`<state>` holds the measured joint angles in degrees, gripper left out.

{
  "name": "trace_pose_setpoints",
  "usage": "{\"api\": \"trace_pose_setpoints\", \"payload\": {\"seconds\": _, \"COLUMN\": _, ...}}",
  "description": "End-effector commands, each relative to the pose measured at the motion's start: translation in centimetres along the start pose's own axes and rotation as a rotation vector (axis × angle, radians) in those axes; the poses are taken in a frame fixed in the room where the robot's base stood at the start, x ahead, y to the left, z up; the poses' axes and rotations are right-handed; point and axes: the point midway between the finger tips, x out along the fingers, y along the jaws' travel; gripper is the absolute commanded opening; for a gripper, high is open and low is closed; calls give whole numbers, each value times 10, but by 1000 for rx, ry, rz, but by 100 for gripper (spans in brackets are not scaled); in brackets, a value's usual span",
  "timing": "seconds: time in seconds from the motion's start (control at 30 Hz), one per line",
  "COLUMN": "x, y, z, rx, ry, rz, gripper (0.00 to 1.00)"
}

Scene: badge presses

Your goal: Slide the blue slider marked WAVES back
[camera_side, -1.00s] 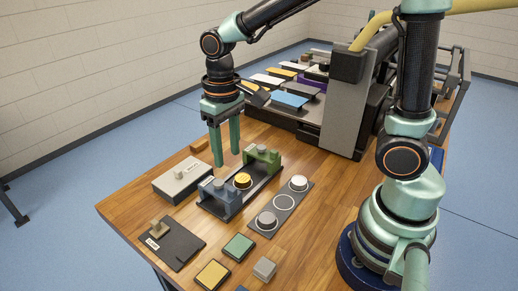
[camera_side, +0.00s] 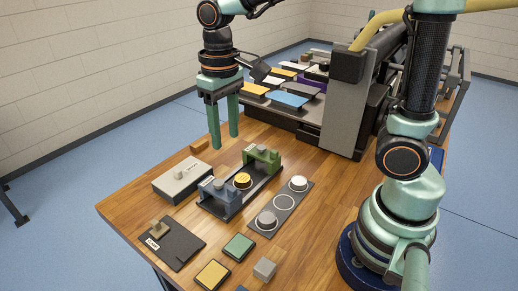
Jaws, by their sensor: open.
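The blue slider (camera_side: 217,197) sits at the near left end of a dark track (camera_side: 246,199). It has a grey knob on top and a small white label too small to read. A green slider (camera_side: 263,158) with a similar knob is at the far end of the same track. A yellow disc (camera_side: 242,181) lies between the two sliders. My gripper (camera_side: 224,142) is open and empty, fingers pointing down, above the table. In the picture it is above the track and to the left of the green slider.
A dark plate (camera_side: 171,245) with a brass knob is nearer. A grey strip (camera_side: 281,207) with round pieces lies to the right. Green (camera_side: 238,247) and yellow (camera_side: 212,275) tiles and a grey block (camera_side: 264,269) lie in front.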

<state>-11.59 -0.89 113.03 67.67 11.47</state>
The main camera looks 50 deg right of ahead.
Motion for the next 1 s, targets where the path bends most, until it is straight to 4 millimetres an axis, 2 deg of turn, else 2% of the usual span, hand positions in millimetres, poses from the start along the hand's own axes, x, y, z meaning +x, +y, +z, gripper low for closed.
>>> {"api": "trace_pose_setpoints", "payload": {"seconds": 0.5, "x": -37, "y": 0, "z": 0, "rx": 0, "ry": 2, "rz": 0, "gripper": 50}}
{"api": "trace_pose_setpoints", "payload": {"seconds": 1.0, "x": -42, "y": 3, "z": 2, "rx": 1, "ry": 15, "rz": -3, "gripper": 50}}
